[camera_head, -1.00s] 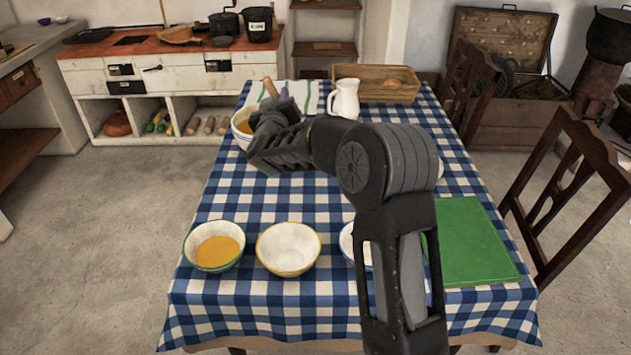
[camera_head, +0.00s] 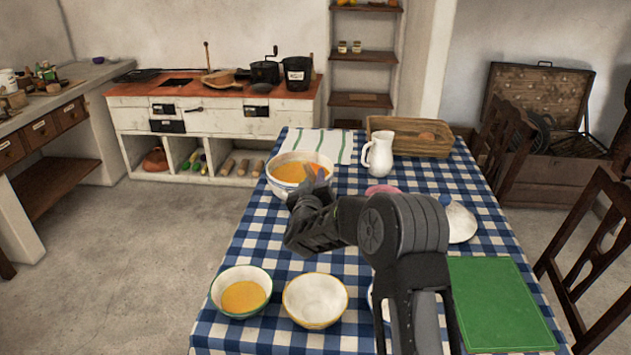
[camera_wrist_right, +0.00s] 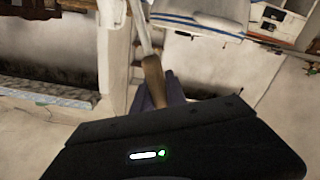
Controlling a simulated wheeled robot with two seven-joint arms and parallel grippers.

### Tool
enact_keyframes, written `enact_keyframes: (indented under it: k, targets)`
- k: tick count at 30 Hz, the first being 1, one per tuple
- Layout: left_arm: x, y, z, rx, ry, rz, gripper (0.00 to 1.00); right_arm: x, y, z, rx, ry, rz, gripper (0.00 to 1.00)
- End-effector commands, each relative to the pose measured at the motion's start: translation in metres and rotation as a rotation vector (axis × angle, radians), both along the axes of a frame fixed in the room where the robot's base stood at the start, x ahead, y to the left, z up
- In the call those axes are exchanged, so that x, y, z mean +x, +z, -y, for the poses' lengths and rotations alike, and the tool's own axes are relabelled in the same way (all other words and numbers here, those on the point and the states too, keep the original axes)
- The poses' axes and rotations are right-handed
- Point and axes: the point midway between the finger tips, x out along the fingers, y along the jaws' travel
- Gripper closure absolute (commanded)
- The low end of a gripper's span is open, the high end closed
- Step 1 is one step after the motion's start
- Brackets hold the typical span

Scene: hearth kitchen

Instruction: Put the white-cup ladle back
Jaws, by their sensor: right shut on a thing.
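My right gripper (camera_head: 318,183) is by the front right of the large white soup bowl (camera_head: 276,184), which holds orange soup. In the wrist view the gripper (camera_wrist_right: 163,92) is shut on the ladle's brown wooden handle (camera_wrist_right: 153,78). A pale shaft runs from the handle to the top edge of that view. The ladle's cup is out of view there, and I cannot make out the ladle in the head view. The blue-striped bowl (camera_wrist_right: 205,22) shows right of the shaft, apart from the handle. My left gripper is not in view.
A green-rimmed bowl (camera_head: 264,279) with orange soup and an empty yellow-rimmed bowl (camera_head: 316,299) stand at the front. My right arm partly hides another bowl. A white lid (camera_head: 462,224), green board (camera_head: 505,310), white jug (camera_head: 379,158) and wooden tray (camera_head: 400,150) share the checked table.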

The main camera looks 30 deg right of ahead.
Motion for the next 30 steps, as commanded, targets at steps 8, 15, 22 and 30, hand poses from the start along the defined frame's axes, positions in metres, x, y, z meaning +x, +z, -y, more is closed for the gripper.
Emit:
enact_keyframes:
  k: [8, 15, 22, 30]
  targets:
    - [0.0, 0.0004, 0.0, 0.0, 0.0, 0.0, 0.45, 0.0003, -0.009, -0.0004, -0.002, 0.001, 0.004, 1.0]
    - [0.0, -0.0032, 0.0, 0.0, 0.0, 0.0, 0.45, 0.0001, -0.0133, -0.0002, 0.0, 0.001, 0.002, 0.82]
    - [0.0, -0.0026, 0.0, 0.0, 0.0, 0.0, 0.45, 0.0002, -0.0127, -0.0002, 0.0, 0.001, 0.002, 0.63]
    - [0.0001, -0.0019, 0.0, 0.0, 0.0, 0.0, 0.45, 0.0001, -0.0121, -0.0002, 0.0, 0.001, 0.002, 0.61]
